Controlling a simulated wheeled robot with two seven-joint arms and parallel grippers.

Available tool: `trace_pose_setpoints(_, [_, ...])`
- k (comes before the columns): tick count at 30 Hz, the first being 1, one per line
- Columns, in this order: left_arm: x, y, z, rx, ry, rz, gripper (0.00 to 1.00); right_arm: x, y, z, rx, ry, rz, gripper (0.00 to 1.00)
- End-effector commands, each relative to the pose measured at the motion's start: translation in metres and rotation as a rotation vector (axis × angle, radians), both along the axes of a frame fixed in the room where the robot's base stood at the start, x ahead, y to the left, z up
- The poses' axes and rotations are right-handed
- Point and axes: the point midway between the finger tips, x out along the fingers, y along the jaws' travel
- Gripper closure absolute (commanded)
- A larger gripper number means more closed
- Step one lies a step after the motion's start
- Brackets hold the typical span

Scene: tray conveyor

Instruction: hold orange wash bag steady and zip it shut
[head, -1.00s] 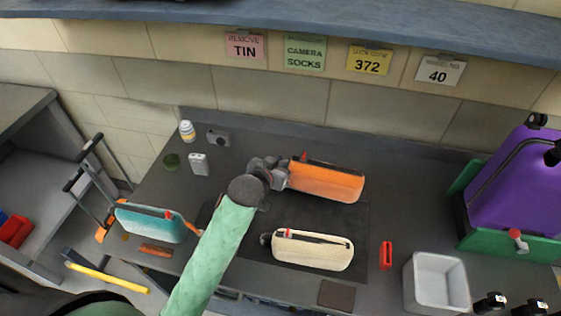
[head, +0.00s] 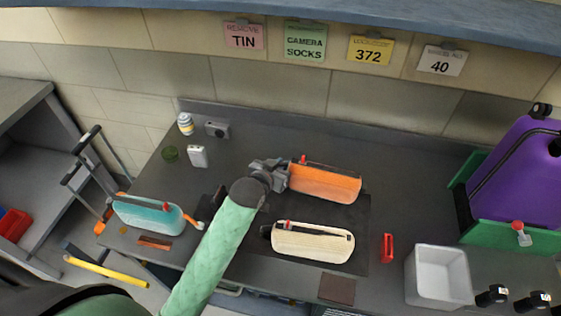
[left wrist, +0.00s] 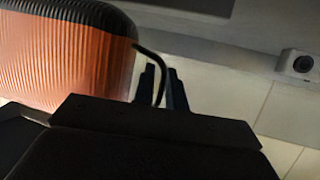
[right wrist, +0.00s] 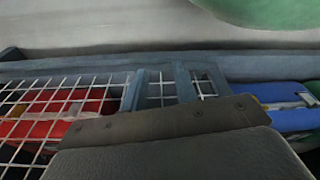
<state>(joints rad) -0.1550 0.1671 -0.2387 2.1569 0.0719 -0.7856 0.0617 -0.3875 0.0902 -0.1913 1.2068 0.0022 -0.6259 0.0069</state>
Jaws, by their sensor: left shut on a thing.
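The orange wash bag (head: 325,184) lies on the dark mat at the back middle of the bench. A dark zip line runs along its top, with a red pull (head: 303,159) near its left end. My left gripper (head: 284,177) is at that left end. In the left wrist view the ribbed orange bag (left wrist: 70,60) fills the upper left, and its thin dark loop runs down to my close-set left fingers (left wrist: 160,88). My right gripper (right wrist: 160,88) shows only in the right wrist view, with its fingers apart and nothing between them, away from the bag.
A cream bag (head: 313,242) lies in front on the mat (head: 350,212). A teal bag (head: 147,215) is at the left edge. A red item (head: 387,247), a grey bin (head: 440,250) and a purple case (head: 518,180) stand right. The right wrist view shows wire mesh (right wrist: 60,95).

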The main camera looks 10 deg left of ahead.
Motion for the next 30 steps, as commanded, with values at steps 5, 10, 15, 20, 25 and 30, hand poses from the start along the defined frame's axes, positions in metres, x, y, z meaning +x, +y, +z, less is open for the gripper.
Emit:
trace_pose_setpoints(5, [0.0, 0.0, -0.016, -0.001, 0.0, 0.0, 1.0, 0.0, 0.0, -0.007, 0.0, 0.0, 0.0, 0.71])
trace_pose_setpoints(10, [0.0, 0.0, -0.029, -0.001, -0.001, 0.0, 1.0, 0.0, 0.0, -0.012, 0.0, 0.0, 0.0, 0.71])
trace_pose_setpoints(15, [0.0, 0.0, -0.039, -0.001, -0.001, 0.0, 1.0, 0.0, 0.0, -0.015, 0.0, 0.0, 0.0, 0.71])
trace_pose_setpoints(20, [0.0, 0.0, -0.041, -0.001, -0.001, 0.0, 1.0, 0.0, 0.0, -0.016, 0.0, 0.0, 0.0, 0.71])
trace_pose_setpoints(25, [0.0, 0.0, -0.041, -0.001, -0.001, 0.0, 1.0, 0.0, 0.0, -0.015, 0.0, 0.0, 0.0, 0.71])
trace_pose_setpoints(30, [0.0, 0.0, -0.042, -0.001, -0.001, 0.0, 1.0, 0.0, 0.0, -0.016, 0.0, 0.0, 0.0, 0.71])
